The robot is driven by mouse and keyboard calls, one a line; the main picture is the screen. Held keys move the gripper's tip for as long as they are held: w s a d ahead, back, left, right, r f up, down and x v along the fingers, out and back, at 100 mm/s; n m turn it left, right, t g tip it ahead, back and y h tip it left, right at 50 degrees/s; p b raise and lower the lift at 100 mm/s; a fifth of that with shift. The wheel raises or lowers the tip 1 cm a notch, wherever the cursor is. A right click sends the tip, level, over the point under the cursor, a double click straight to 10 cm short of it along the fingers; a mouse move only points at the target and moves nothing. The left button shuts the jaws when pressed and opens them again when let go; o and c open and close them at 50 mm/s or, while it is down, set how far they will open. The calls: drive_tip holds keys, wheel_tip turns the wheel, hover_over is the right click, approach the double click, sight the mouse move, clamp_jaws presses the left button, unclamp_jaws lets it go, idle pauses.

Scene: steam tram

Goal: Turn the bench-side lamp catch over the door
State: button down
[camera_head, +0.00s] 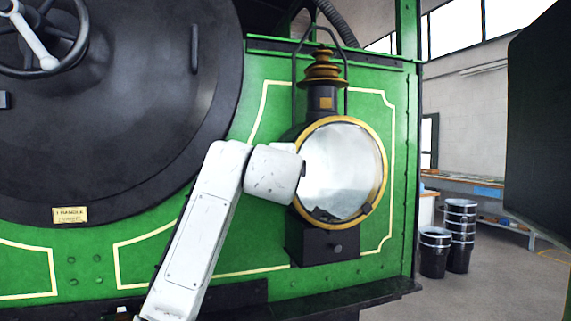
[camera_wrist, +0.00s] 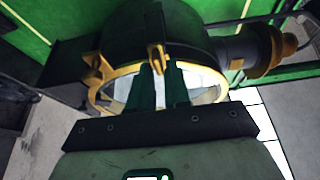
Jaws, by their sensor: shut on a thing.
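The lamp (camera_head: 322,101) is a black body with a brass-rimmed round glass door (camera_head: 340,172) on the green tram front. In the wrist view the lamp body (camera_wrist: 185,30) lies sideways with its brass chimney to the right. The brass lamp catch (camera_wrist: 156,54) shows at the rim between my fingertips. My gripper (camera_wrist: 160,72) is shut on it, one dark finger on each side. In the head view my white wrist hides the fingers and the catch at the left edge of the rim. The door appears to sit against the lamp body.
A thin black wire handle (camera_head: 295,75) rises around the chimney. The large round black smokebox door (camera_head: 120,110) is at left, with a handwheel (camera_head: 45,62). Black drums (camera_head: 435,250) and a workbench (camera_head: 480,187) stand at right. A dark panel (camera_head: 540,140) blocks the far right.

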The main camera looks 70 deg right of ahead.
drive_tip(key=shift+a+r, duration=0.1)
drive_tip(key=shift+r, duration=0.05)
drive_tip(key=c, duration=1.2)
unclamp_jaws()
drive_tip(key=shift+c, duration=0.2)
drive_tip(key=b+v, duration=0.1)
drive_tip(key=v, duration=0.9)
drive_tip(key=shift+a+b, duration=0.4)
